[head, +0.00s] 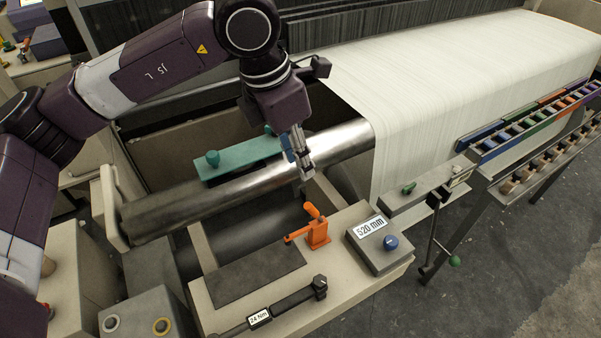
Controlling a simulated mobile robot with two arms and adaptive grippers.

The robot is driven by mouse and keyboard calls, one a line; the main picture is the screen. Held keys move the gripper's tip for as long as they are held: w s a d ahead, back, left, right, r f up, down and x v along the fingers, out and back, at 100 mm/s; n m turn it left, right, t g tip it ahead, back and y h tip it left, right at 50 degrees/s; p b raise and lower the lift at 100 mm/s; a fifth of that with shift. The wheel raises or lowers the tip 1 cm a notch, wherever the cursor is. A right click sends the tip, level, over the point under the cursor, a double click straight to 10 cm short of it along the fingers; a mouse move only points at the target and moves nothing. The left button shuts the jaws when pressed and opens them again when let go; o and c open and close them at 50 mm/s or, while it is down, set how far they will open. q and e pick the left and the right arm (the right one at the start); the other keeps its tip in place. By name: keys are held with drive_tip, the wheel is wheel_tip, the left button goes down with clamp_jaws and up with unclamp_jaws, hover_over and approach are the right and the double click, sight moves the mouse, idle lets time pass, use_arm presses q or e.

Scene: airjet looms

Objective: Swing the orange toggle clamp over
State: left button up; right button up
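The orange toggle clamp (317,234) stands on the beige machine ledge, right of a dark flat plate. Its short rounded handle (311,210) points up and slightly left, and a thin orange arm (296,237) reaches left toward the plate. My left gripper (306,176) hangs pointing down over the shiny metal roller, above and behind the clamp in the picture, apart from it. Its fingers are seen nearly side-on, so their opening is unclear. No object shows in it. My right gripper is out of view.
A grey box labelled 520 mm with a blue knob (391,242) stands right of the clamp. A torque wrench labelled 24 Nm (262,317) lies along the front. The metal roller (230,190), teal bar (240,158) and white fabric (455,80) lie behind.

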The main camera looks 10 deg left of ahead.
sight(308, 203)
use_arm(q)
drive_tip(key=b+x, duration=0.2)
drive_tip(key=x, duration=0.2)
drive_tip(key=b+x, duration=0.3)
drive_tip(key=x, duration=0.2)
drive_tip(key=a+b+x, duration=0.1)
drive_tip(key=b+x, duration=0.1)
drive_tip(key=x, duration=0.3)
drive_tip(key=shift+s+f+b, duration=0.2)
drive_tip(key=shift+s+b, duration=0.15)
drive_tip(key=shift+r, duration=0.1)
drive_tip(key=shift+w, duration=0.1)
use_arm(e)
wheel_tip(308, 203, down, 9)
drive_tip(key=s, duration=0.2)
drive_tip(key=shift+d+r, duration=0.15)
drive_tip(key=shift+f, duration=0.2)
use_arm(q)
drive_tip(key=shift+d+b, duration=0.1)
drive_tip(key=shift+b, duration=0.25)
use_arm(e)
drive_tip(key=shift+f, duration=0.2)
use_arm(q)
drive_tip(key=shift+c, duration=0.2)
